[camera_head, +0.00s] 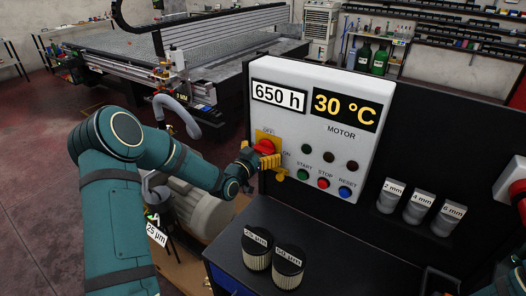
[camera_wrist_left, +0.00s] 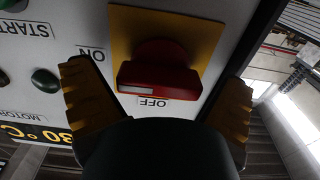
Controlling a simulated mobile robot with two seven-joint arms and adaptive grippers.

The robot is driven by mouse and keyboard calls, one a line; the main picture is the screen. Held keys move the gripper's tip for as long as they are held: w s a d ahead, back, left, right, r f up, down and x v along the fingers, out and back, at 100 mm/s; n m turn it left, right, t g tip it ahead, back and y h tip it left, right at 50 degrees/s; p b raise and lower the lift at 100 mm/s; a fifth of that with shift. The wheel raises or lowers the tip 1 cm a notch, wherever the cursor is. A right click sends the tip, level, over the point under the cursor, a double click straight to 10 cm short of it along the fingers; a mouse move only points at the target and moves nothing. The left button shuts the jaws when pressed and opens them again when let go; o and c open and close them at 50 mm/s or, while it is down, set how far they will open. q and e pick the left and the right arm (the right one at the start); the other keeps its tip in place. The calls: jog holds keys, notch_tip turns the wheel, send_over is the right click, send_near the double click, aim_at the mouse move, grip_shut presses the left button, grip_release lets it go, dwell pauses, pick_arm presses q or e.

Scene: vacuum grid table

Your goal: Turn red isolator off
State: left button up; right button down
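The red isolator (camera_head: 264,147) is a rotary knob on a yellow plate, low on the left side of the white control panel (camera_head: 345,75). In the left wrist view the red knob (camera_wrist_left: 160,80) has its bar lying level, with its white mark at the end towards the ON label (camera_wrist_left: 91,53). The OFF label (camera_wrist_left: 153,103) is below the bar there. My left gripper (camera_head: 262,168) is at the knob. In the left wrist view its yellow fingers (camera_wrist_left: 157,84) are spread apart, one beyond each end of the bar, with visible gaps. My right gripper is not in view.
Indicator lamps and push buttons (camera_head: 323,183) sit right of the isolator. Two labelled filters (camera_head: 257,250) stand on the dark bench below, and metal cups (camera_head: 418,207) are on the right. A white and red device (camera_head: 512,187) is at the right edge. A large grid table (camera_head: 150,60) is behind.

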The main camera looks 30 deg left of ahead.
pick_arm(q)
jog(key=c, duration=0.9)
